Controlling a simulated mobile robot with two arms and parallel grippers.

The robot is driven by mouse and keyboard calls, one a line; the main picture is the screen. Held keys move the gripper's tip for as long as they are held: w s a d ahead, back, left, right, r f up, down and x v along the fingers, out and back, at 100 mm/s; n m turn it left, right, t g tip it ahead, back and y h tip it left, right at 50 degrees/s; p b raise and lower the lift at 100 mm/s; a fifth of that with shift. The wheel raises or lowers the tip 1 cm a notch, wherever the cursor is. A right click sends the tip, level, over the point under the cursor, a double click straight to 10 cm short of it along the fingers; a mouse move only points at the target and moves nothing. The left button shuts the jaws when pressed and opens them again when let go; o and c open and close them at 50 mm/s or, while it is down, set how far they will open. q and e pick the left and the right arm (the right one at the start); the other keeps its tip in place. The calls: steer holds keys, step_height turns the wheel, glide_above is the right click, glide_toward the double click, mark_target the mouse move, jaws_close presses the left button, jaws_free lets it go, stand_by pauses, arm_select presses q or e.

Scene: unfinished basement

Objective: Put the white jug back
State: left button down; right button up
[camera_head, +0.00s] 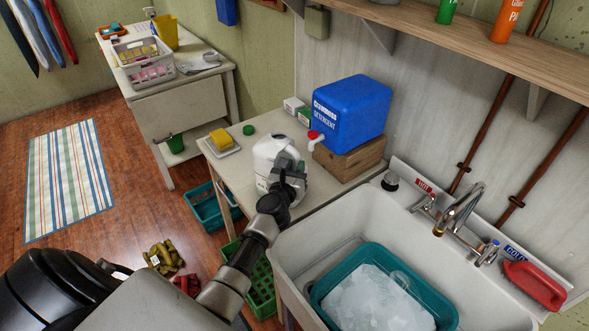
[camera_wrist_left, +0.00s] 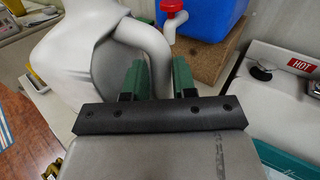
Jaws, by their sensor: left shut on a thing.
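The white jug (camera_head: 272,154) stands upright on the small table beside the sink, or is held just at its top; I cannot tell if its base touches. It also shows large in the left wrist view (camera_wrist_left: 85,65). My left gripper (camera_head: 287,180) is at the jug's near right side. In the left wrist view its green-padded fingers (camera_wrist_left: 161,82) sit on both sides of the jug's handle (camera_wrist_left: 152,45) and are shut on it. The gripper and wrist hide part of the jug's lower right. My right gripper is not in view.
A blue detergent container (camera_head: 352,112) with a red-tipped spout stands on a wooden block (camera_head: 350,158) right behind the jug. A yellow sponge (camera_head: 220,137) lies on a dish at the table's left end. The sink (camera_head: 300,250) holds a teal basin (camera_head: 447,311) of suds.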

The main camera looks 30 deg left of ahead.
arm_select(q)
steer(key=shift+f, duration=0.15)
steer(key=c, duration=0.9)
jaws_free()
steer(key=shift+r, duration=0.3)
steer(key=v, duration=1.2)
steer(key=shift+f, duration=0.2)
